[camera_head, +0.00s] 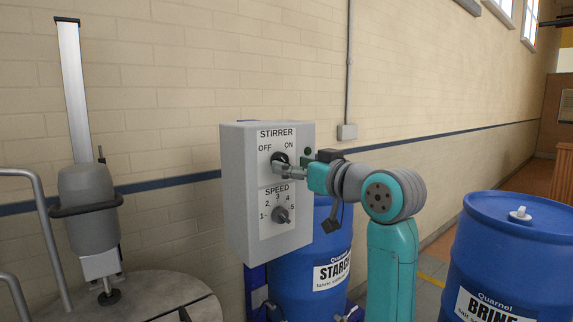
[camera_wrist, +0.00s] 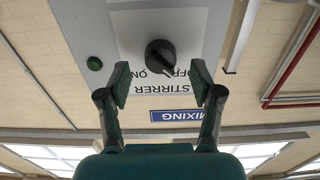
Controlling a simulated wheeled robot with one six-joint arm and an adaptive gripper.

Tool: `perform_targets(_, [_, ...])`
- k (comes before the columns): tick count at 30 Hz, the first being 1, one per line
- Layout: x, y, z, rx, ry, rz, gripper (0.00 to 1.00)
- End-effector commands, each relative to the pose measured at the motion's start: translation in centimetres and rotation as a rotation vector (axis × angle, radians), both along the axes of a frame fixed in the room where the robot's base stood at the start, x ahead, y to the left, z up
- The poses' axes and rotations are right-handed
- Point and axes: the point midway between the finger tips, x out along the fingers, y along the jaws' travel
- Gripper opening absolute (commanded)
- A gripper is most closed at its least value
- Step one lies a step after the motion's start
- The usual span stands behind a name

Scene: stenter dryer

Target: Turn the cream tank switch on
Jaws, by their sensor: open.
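The grey control box (camera_head: 237,190) carries a black STIRRER knob (camera_head: 279,158) marked OFF and ON, partly covered by my gripper. No label in view names a cream tank. My gripper (camera_head: 290,169) is at the box front, level with this knob. In the wrist view, which is upside down, the knob (camera_wrist: 160,57) lies just beyond and between the fingertips of my open gripper (camera_wrist: 160,80), apart from both. The knob's ridge seems to slant toward the OFF side.
A SPEED knob (camera_head: 282,215) sits lower on the box. A green button (camera_wrist: 94,63) is beside the STIRRER knob. Blue drums stand below the box (camera_head: 315,265) and at right (camera_head: 510,250). A lidded tank (camera_head: 150,297) with a grey motor (camera_head: 88,222) stands at left.

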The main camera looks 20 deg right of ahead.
Motion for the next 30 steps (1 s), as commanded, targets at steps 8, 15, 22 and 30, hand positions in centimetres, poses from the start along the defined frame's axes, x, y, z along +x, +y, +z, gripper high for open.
perform_targets(8, [2.4,0.9,0.0,0.001,0.0,0.001,0.65])
perform_targets(15, [2.6,1.0,0.0,0.0,0.0,0.0,0.65])
perform_targets(22, [2.6,1.0,0.0,0.0,0.0,0.0,0.28])
perform_targets(30, [2.6,1.0,0.0,0.004,0.001,0.0,0.05])
